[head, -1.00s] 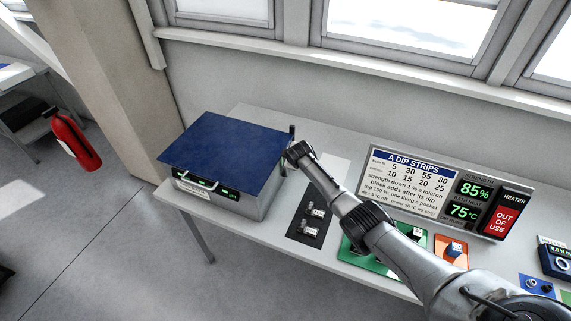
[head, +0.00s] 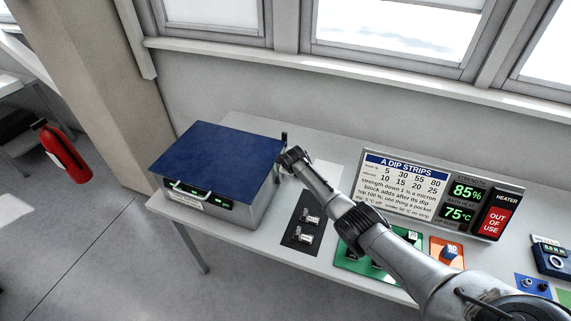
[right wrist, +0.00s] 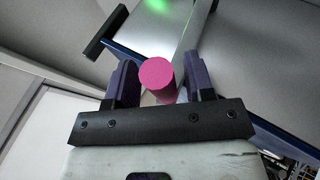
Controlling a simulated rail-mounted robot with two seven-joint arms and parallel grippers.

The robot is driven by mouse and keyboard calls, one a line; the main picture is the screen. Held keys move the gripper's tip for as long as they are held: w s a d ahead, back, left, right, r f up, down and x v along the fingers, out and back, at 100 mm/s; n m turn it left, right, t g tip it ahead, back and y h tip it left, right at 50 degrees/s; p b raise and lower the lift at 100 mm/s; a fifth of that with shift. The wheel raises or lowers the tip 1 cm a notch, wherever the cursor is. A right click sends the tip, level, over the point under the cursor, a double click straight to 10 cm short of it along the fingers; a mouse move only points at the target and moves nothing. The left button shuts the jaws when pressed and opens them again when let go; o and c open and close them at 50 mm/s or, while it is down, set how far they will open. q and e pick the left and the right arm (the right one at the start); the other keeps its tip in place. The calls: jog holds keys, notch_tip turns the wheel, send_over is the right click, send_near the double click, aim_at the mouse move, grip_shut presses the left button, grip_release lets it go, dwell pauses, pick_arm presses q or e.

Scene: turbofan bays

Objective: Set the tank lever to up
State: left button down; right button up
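The tank (head: 215,160) is a grey box with a blue lid at the left end of the bench in the head view. A dark upright piece (head: 284,139) stands at its right edge; I cannot tell whether it is the lever. My right gripper (head: 290,158) is beside the tank's right side, its fingers too small to make out there. In the right wrist view my right gripper (right wrist: 157,78) has its fingers apart, with a pink round-ended cylinder (right wrist: 155,73) between them. A gap shows on the right; firm contact is not visible. My left gripper is not in view.
A dark panel with small switches (head: 302,238) lies right of the tank. A green panel (head: 348,262) is partly under my arm. The dip strips sign (head: 405,188) stands behind. A wall and windows are close behind the bench.

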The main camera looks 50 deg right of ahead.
jog(key=shift+a, duration=0.15)
jog(key=shift+r, duration=0.1)
jog(key=shift+s+a+r+p, duration=0.2)
jog(key=shift+r+p, duration=0.2)
jog(key=shift+r, duration=0.05)
jog(key=p+v, duration=0.1)
jog(key=v, duration=1.1)
jog(key=shift+s, duration=0.3)
jog(key=shift+r, duration=0.15)
jog(key=shift+m, duration=0.3)
